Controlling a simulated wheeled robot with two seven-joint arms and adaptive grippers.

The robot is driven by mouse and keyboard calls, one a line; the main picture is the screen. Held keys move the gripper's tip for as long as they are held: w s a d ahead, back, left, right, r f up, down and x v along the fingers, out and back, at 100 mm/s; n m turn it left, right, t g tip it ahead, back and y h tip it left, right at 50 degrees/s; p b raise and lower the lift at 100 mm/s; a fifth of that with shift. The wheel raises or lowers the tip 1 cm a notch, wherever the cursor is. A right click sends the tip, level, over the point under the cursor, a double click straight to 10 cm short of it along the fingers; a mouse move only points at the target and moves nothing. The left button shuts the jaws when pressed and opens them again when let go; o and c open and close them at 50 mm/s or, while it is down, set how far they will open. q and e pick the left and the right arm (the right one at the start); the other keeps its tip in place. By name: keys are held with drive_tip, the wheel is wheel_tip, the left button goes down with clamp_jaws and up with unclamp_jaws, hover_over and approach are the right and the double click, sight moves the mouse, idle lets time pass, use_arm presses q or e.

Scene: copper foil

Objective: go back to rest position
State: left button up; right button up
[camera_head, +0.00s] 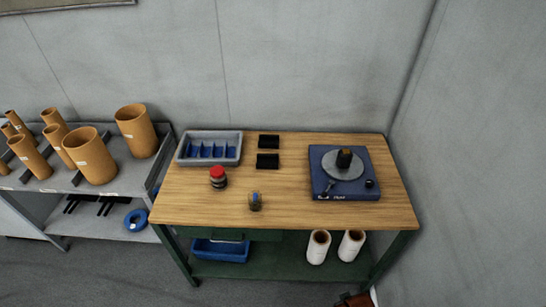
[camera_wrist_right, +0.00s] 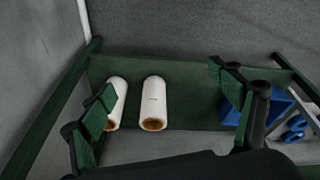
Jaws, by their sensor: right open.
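My right gripper (camera_wrist_right: 165,85) shows only in the right wrist view. Its two fingers are spread wide apart, and nothing is between their tips. Behind them is the green lower shelf (camera_wrist_right: 195,108) of the workbench, with two white rolls on it. In the head view neither gripper shows, and my left gripper is in no view. The wooden bench top (camera_head: 290,180) is clear of my arms.
The bench top carries a grey-blue divided tray (camera_head: 209,160), two black blocks, a red-topped stack (camera_head: 218,178), a small dark object (camera_head: 255,201) and a blue turntable device (camera_head: 327,185). A left shelf holds several orange tubes (camera_head: 92,158). Walls stand behind and right.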

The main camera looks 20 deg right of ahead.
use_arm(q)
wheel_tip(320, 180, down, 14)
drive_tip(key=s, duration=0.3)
use_arm(e)
drive_tip(key=s+f, duration=0.4)
drive_tip(key=f, duration=0.5)
drive_tip(key=s+a+f+g, duration=0.1)
drive_tip(key=s+f, duration=0.3)
drive_tip(key=f, duration=0.6)
drive_tip(key=s+f, duration=0.4)
drive_tip(key=f, duration=0.5)
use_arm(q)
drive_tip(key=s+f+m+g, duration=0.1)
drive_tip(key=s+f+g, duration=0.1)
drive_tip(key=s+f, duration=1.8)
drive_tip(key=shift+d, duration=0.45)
use_arm(e)
drive_tip(key=s+f+n+g, duration=0.1)
drive_tip(key=s+f, duration=0.5)
drive_tip(key=s, duration=0.5)
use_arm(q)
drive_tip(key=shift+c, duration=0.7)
use_arm(e)
drive_tip(key=shift+c, duration=0.6)
